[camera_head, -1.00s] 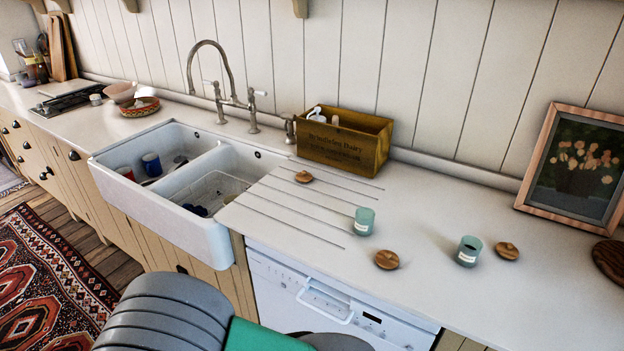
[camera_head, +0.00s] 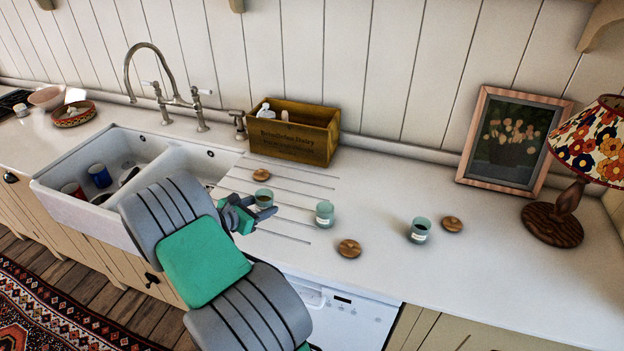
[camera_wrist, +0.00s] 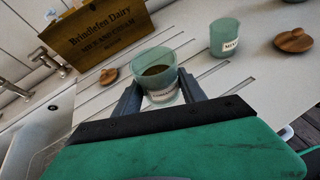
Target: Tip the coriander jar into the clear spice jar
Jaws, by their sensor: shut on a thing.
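My gripper (camera_head: 250,210) is shut on a translucent green jar (camera_head: 264,198) with a white label. In the wrist view my gripper (camera_wrist: 160,92) has a finger on each side of this jar (camera_wrist: 160,73). It is open-topped, roughly upright, and holds dark brown contents; its label is too blurred to read surely. A second green jar (camera_head: 325,213) stands on the counter just right of it, also in the wrist view (camera_wrist: 224,38). A third green jar (camera_head: 420,232) stands farther right with dark contents. I cannot tell surely which is the coriander jar.
Round wooden lids lie on the counter (camera_head: 400,275): one behind (camera_head: 261,175), one in front (camera_head: 349,249), one at right (camera_head: 452,225). A wooden crate (camera_head: 290,135) stands at the back. The sink (camera_head: 85,207) is left; a picture frame (camera_head: 475,183) and lamp (camera_head: 553,222) are right.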

